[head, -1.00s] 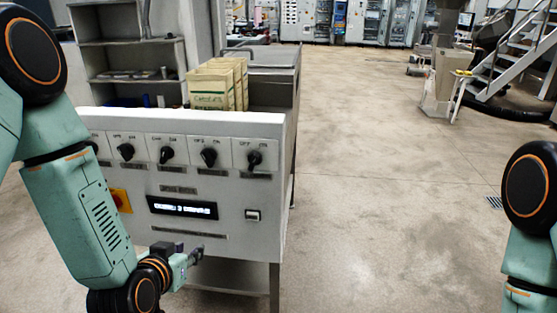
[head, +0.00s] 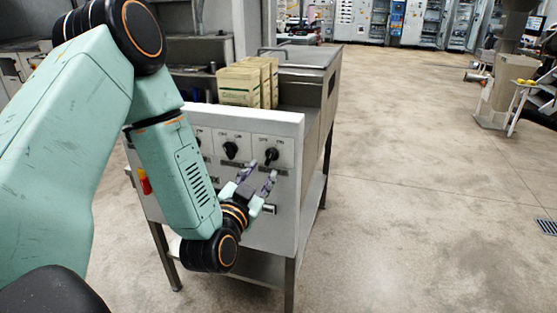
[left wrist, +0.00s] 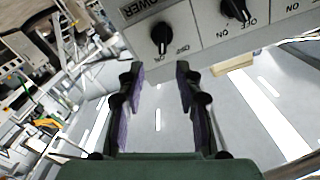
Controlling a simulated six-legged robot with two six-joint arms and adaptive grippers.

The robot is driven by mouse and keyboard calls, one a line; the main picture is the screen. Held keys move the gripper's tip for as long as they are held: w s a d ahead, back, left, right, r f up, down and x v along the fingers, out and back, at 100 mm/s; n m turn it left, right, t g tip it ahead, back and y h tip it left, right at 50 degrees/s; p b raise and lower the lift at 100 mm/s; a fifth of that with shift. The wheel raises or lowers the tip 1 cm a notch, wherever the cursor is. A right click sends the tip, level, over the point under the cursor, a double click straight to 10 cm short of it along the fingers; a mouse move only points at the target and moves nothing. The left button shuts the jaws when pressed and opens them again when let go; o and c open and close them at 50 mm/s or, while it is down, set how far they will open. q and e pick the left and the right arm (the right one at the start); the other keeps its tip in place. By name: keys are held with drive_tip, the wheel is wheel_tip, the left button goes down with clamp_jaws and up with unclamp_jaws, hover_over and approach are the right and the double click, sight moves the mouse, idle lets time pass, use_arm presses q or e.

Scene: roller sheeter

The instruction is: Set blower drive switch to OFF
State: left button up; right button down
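The rightmost black rotary switch (head: 271,156) is on the front of the white control panel (head: 185,128). In the left wrist view, a black switch (left wrist: 162,38) shows near the top, beside a partly cut-off label ending in "OWER", with upside-down OFF lettering. I cannot tell for sure which position it points to. My left gripper (head: 257,178) is in front of the panel, just below the rightmost switch. In the left wrist view the left gripper (left wrist: 160,85) has its two purple-padded fingers wide apart with nothing between them. My right gripper is out of view.
Another black switch (head: 231,149) sits to the left on the panel, and it or a similar one shows in the wrist view (left wrist: 235,10). A red-and-yellow switch (head: 143,181) is at the panel's left. Paper bags (head: 240,84) stand behind. The floor (head: 420,180) to the right is open.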

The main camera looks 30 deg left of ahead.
sight(270, 156)
use_arm(q)
drive_tip(key=x, duration=0.6)
drive_tip(key=shift+w+d, duration=0.1)
drive_tip(key=shift+w, duration=0.05)
drive_tip(key=shift+w+f, duration=0.1)
drive_tip(key=shift+w, duration=0.25)
drive_tip(key=shift+a, duration=0.75)
drive_tip(key=shift+w+d, duration=0.2)
drive_tip(key=shift+d, duration=0.25)
drive_tip(key=shift+c, duration=0.3)
drive_tip(key=shift+d, duration=0.1)
drive_tip(key=shift+c, duration=0.8)
drive_tip(key=shift+s+a, duration=0.15)
drive_tip(key=shift+a, duration=0.25)
drive_tip(key=c, duration=0.5)
drive_tip(key=shift+d, duration=0.15)
clamp_jaws()
